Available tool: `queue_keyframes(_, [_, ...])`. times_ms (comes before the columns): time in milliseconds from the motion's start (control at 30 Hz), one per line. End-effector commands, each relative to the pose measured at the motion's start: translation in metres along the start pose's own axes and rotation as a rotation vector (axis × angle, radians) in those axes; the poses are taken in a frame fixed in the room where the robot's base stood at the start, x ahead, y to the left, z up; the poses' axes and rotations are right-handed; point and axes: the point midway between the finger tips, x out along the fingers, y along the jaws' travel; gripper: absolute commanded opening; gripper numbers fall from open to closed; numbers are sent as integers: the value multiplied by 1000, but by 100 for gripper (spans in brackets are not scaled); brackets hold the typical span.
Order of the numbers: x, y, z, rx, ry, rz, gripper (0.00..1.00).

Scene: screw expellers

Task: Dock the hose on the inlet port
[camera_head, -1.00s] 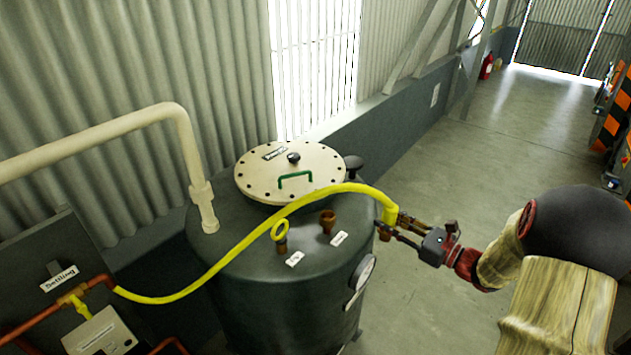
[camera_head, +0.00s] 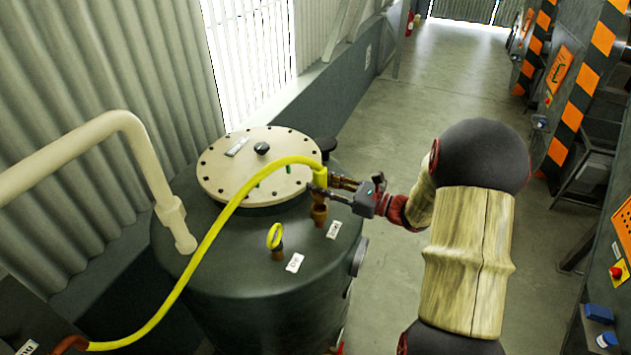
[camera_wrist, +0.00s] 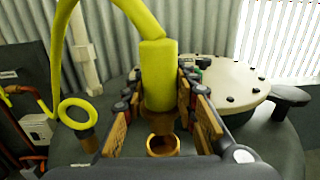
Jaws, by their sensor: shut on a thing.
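The yellow hose (camera_head: 210,232) arches from the lower left up to my gripper (camera_head: 322,182). My gripper is shut on the hose end, which hangs upright with its thick yellow collar (camera_wrist: 158,75) between the fingers in the wrist view. A brass-coloured open port (camera_head: 319,214) on the tank top lies directly below the hose end; its round mouth (camera_wrist: 162,145) shows just under the hose tip in the wrist view. I cannot tell whether tip and port touch. A second port (camera_head: 277,250) to the left carries a yellow ring (camera_wrist: 77,112).
The dark tank (camera_head: 215,285) has a cream bolted lid (camera_head: 222,170) behind the ports and a gauge (camera_head: 358,257) on its side. Small white labels (camera_head: 295,263) lie beside the ports. A cream pipe (camera_head: 105,128) stands at left. Open floor (camera_head: 440,80) lies beyond.

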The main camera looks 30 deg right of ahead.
Motion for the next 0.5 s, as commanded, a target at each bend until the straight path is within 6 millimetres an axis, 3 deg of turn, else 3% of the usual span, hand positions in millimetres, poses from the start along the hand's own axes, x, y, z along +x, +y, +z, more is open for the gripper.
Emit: queue_keyframes(500, [0,0,-47,-1,-1,0,0])
